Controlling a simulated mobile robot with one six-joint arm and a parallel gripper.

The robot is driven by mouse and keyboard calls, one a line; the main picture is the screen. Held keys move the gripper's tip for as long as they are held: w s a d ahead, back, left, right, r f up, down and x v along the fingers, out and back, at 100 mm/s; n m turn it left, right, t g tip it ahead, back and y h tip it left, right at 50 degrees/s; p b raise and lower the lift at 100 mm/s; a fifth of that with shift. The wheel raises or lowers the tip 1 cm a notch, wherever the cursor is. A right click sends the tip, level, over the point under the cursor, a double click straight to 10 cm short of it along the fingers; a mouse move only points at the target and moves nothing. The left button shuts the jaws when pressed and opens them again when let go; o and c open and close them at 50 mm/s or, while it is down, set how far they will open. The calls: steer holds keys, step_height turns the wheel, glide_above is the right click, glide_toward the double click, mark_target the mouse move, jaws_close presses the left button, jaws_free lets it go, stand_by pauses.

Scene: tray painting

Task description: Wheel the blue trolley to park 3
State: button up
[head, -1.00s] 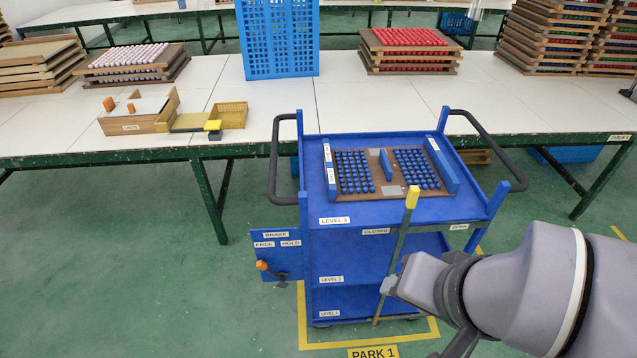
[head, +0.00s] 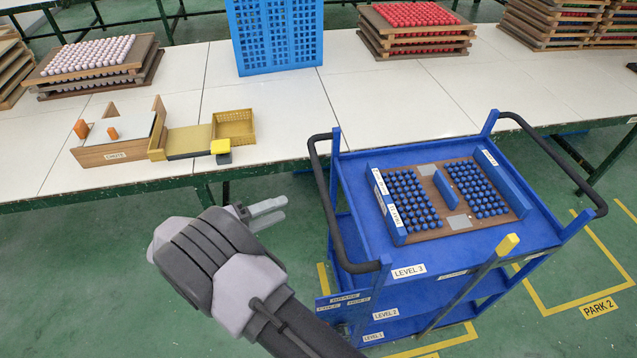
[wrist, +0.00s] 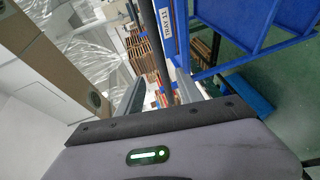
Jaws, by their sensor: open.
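The blue trolley (head: 470,262) stands at right in front of the long table, carrying a tray (head: 456,232) of blue balls on its top level. Its black left handle (head: 331,215) sticks out toward my gripper (head: 270,212). My gripper is open and empty, left of this handle and apart from it, fingers pointing right. In the wrist view a dark bar (wrist: 153,50), apparently the handle, runs up between the fingers. The brake panel (head: 343,299) is mostly hidden in shadow low on the trolley. A yellow-tipped lever (head: 508,243) leans at the front. Park 3 is not visible.
A floor label PARK 2 (head: 598,308) and its yellow outline lie right of the trolley. The white table (head: 400,105) behind bears a blue crate (head: 275,36), ball trays and a yellow basket (head: 234,126). Green floor is open at lower left.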

mark_target(323, 193)
steer(key=b+x, duration=0.2)
steer(key=x, duration=1.2)
steer(key=shift+w+d+f, duration=0.1)
steer(key=shift+w+d, duration=0.05)
steer(key=shift+d, duration=0.15)
jaws_close()
stand_by(0.5)
